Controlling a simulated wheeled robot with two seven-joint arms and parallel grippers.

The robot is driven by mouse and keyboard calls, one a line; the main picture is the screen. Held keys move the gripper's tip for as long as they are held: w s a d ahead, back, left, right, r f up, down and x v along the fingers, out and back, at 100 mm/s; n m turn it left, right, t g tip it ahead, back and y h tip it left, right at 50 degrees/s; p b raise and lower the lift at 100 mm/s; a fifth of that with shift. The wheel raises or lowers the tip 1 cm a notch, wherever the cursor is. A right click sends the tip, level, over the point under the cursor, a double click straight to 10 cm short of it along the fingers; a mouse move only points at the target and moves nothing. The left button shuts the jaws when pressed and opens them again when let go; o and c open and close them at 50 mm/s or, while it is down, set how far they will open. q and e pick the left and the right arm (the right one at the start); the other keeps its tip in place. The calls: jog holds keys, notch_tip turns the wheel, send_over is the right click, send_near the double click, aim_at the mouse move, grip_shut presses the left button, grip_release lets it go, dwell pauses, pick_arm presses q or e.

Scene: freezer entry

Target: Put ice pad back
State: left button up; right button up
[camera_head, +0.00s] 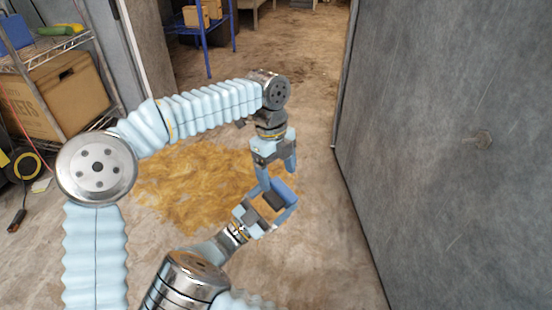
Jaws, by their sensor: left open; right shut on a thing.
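A small blue block (284,187), which looks like the ice pad, is at the fingertips of my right gripper (272,202). My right arm comes up from the bottom of the picture, and its gripper is shut on the block. My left gripper (276,172) hangs down from the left arm just above, open, with its fingers close to the block. I cannot tell whether they touch it. The fingers partly hide the block.
A large grey door (440,130) fills the right side. A yellow-brown patch (190,190) covers the floor behind the grippers. A wire rack (62,55) with a cardboard box (62,98) stands left. A blue shelf (206,35) stands at the back.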

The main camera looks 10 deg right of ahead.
aim_at(280, 191)
pick_arm(q)
jog(key=f, duration=0.5)
jog(key=s+f, duration=0.1)
jog(key=f, duration=0.1)
jog(key=shift+d+f, duration=0.35)
jog(key=shift+f, duration=0.05)
jog(key=c, duration=0.6)
jog(key=shift+c, duration=0.7)
pick_arm(e)
jog(key=o, duration=0.7)
jog(key=shift+c, duration=0.2)
jog(key=shift+a, duration=0.1)
